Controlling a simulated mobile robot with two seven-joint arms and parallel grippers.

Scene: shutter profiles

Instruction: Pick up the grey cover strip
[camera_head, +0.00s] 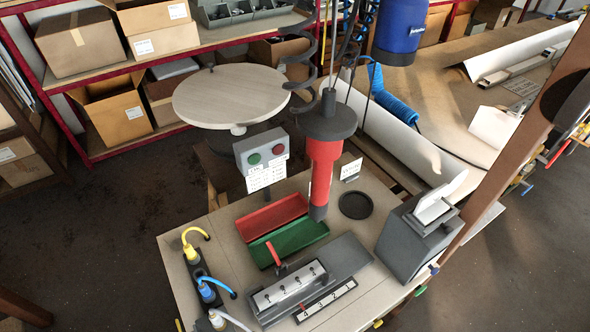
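Neither of my grippers shows in the head view. I cannot single out the grey cover strip with certainty. A long thin grey strip (514,69) lies on the long bench at the upper right, alongside a white curved profile (520,52).
Red (272,216) and green (292,240) trays look empty. A red tool (322,165) hangs over the workbench. A brown post (520,142) crosses the right side.

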